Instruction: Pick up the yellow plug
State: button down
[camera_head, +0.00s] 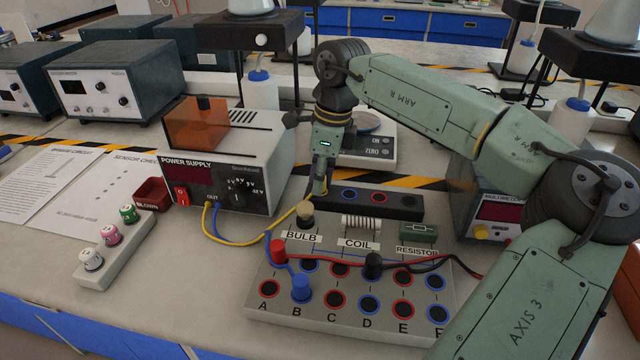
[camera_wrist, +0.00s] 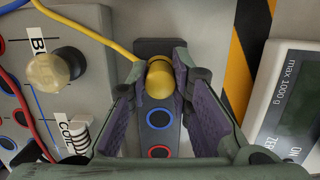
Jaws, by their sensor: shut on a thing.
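The yellow plug (camera_wrist: 160,82) is between the two fingertips of my gripper (camera_wrist: 161,75) in the wrist view, at the end of a dark socket strip (camera_wrist: 158,174). My gripper is shut on it. In the head view my gripper (camera_head: 320,188) points down at the left end of the socket strip (camera_head: 390,211), and the plug is mostly hidden by the fingers. A yellow cable (camera_wrist: 98,34) runs from the plug, and in the head view it leads to the power supply (camera_head: 232,160). I cannot tell whether the plug is seated in a socket or clear of it.
The grey circuit board (camera_head: 262,314) in front holds a bulb (camera_head: 305,213), a coil, a resistor, and red, blue and black plugs. A scale (camera_head: 372,150) stands behind my gripper. A multimeter (camera_head: 490,212) is at the right, partly behind my arm. Loose cables cross the board.

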jog(key=shift+r, duration=0.1)
jog(key=shift+r, duration=0.55)
notch_tip(320, 180, up, 2)
jog(key=shift+r+b, duration=0.1)
jog(key=shift+b, duration=0.45)
jog(key=s+b, duration=0.1)
jog(key=s, duration=0.4)
jog(key=s+r+b, duration=0.1)
jog(key=s, duration=0.4)
jog(key=s+a+b, duration=0.1)
jog(key=s, duration=0.5)
jog(key=shift+r+b, duration=0.25)
jog(key=shift+b, duration=0.15)
